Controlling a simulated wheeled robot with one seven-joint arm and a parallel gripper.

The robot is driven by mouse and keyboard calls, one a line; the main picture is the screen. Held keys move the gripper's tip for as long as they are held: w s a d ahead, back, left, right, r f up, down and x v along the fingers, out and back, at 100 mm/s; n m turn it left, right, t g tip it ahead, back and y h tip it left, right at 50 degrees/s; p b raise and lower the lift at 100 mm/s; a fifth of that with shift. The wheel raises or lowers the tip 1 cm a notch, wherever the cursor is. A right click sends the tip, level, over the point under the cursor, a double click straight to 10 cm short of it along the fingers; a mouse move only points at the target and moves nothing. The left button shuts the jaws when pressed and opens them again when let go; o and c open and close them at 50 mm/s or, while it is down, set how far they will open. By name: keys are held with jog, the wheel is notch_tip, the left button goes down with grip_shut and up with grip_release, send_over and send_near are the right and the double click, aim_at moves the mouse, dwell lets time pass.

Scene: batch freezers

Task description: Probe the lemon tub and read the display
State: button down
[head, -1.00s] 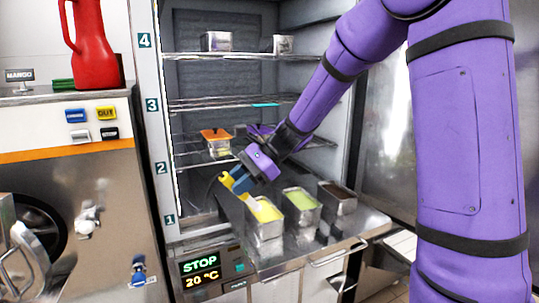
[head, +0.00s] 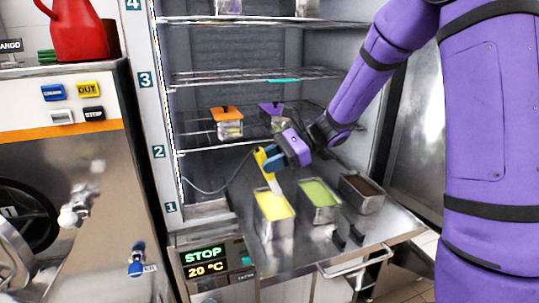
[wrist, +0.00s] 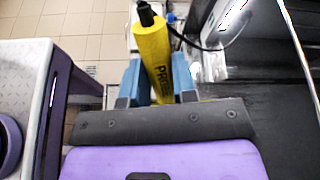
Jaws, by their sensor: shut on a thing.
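My gripper (head: 270,161) is shut on a yellow probe (head: 262,160), and the probe also shows between the blue fingers in the wrist view (wrist: 153,52). A pale shaft runs down from the yellow handle toward the tub with yellow contents (head: 274,229), which looks like the lemon tub. The shaft's lower end is at the yellow surface in the picture; I cannot tell whether it is in the contents or just above. The display (head: 204,261) shows STOP in green and 20 °C in amber. A thin cable runs left from the probe.
A green-filled tub (head: 321,213) and a brown-filled tub (head: 361,202) stand right of the yellow one on the metal counter (head: 301,247). Orange-lidded (head: 226,111) and purple-lidded (head: 271,109) containers sit on a shelf behind. A red jug (head: 79,33) stands at upper left.

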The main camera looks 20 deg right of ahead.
notch_tip(320, 180, down, 9)
dwell(1.2)
jog(key=shift+f, duration=0.1)
dwell(1.5)
jog(key=shift+r, duration=5.05)
